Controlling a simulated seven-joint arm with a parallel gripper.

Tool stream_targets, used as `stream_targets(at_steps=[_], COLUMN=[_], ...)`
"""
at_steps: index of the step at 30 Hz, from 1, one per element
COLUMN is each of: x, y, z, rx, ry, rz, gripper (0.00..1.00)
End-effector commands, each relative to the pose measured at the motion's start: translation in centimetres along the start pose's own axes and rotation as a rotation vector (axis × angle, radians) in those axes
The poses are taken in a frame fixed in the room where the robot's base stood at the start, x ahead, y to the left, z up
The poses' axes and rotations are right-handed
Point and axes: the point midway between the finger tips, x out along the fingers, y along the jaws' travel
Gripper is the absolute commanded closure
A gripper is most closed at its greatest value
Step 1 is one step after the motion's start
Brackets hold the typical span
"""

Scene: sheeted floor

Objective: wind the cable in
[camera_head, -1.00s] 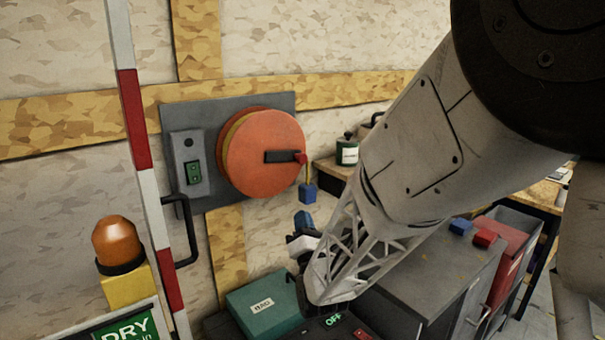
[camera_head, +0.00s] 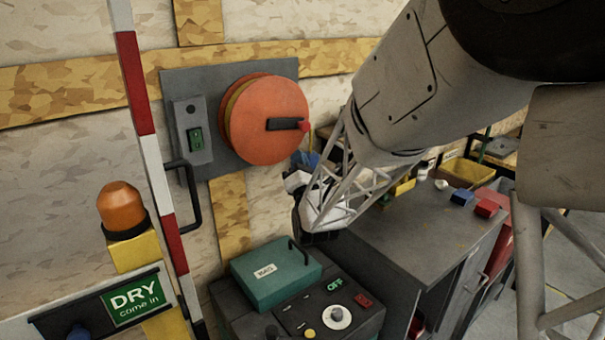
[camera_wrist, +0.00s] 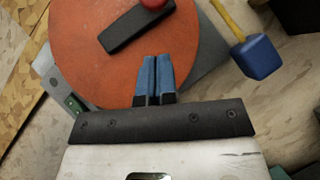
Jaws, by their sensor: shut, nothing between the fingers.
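The cable reel is an orange disc (camera_head: 262,100) on a grey wall plate (camera_head: 181,86), with a black crank arm (camera_head: 284,124) ending in a red knob (camera_head: 304,126). In the wrist view the orange disc (camera_wrist: 95,65) fills the upper left, with the crank (camera_wrist: 125,30) and red knob (camera_wrist: 152,4) at the top. The yellow cable (camera_wrist: 226,20) hangs to the right, ending in a blue block (camera_wrist: 256,57). My gripper (camera_wrist: 154,58) is shut and empty, its blue fingertips below the crank and apart from it. In the head view my gripper (camera_head: 306,160) is just below the reel, partly hidden by my arm.
A green switch (camera_head: 195,140) is left of the reel. A red-white pole (camera_head: 146,140) and an orange beacon (camera_head: 121,209) stand further left. Below are a teal box (camera_head: 275,272) and a control panel with a white dial (camera_head: 336,317). A grey cabinet (camera_head: 400,235) stands right.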

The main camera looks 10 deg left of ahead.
Motion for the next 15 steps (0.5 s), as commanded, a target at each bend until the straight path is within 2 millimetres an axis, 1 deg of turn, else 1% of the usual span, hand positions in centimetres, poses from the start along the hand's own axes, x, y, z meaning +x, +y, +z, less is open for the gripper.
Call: stream_targets(at_steps=[1,3,6,10,15], x=[0.8,1.8,2.8,3.7,4.4], y=[0.0,0.0,0.0,0.0,0.0], z=[0.0,0.0,1.0,2.0,2.7], rx=[0.000,0.000,-0.001,-0.001,-0.001], ry=[-0.001,-0.001,-0.002,-0.002,0.000], rz=[0.001,0.000,0.000,0.000,0.000], gripper=[1.00,1.00,1.00,1.00,1.00])
